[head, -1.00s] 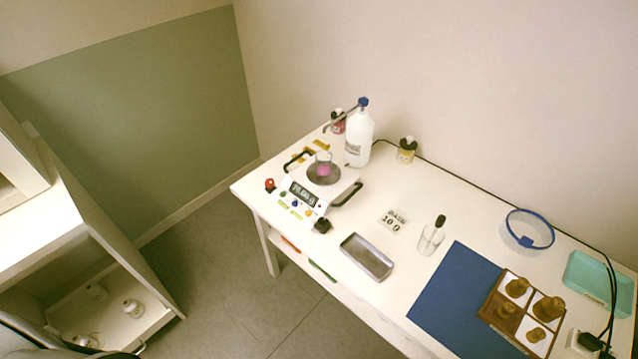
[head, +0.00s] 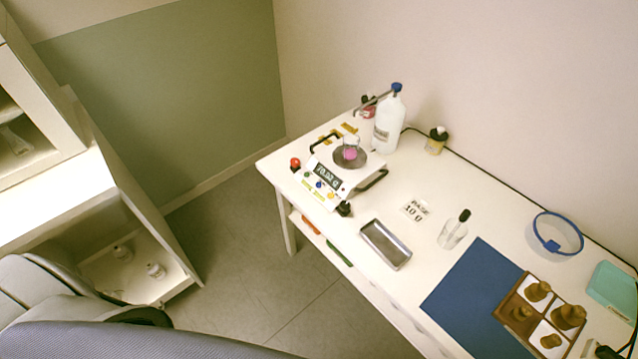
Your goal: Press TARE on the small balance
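The small balance (head: 324,184) stands near the left end of the white table. It has a dark display with lit digits, small coloured buttons on its front panel and black handles at its sides. Its display seems to read about 70.02 g, though the digits are small. A glass beaker (head: 351,148) with something pink in it stands on the round grey pan. The TARE label is too small to tell which button it marks. Neither gripper is in view; only grey parts of my own body show at the lower left.
A white wash bottle (head: 389,122) stands just behind the balance. A metal tray (head: 386,244), a "10 g" card (head: 414,210), a glass bottle (head: 453,230) and a blue mat (head: 468,290) lie to the right. A white cabinet (head: 130,220) stands left, with open floor between.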

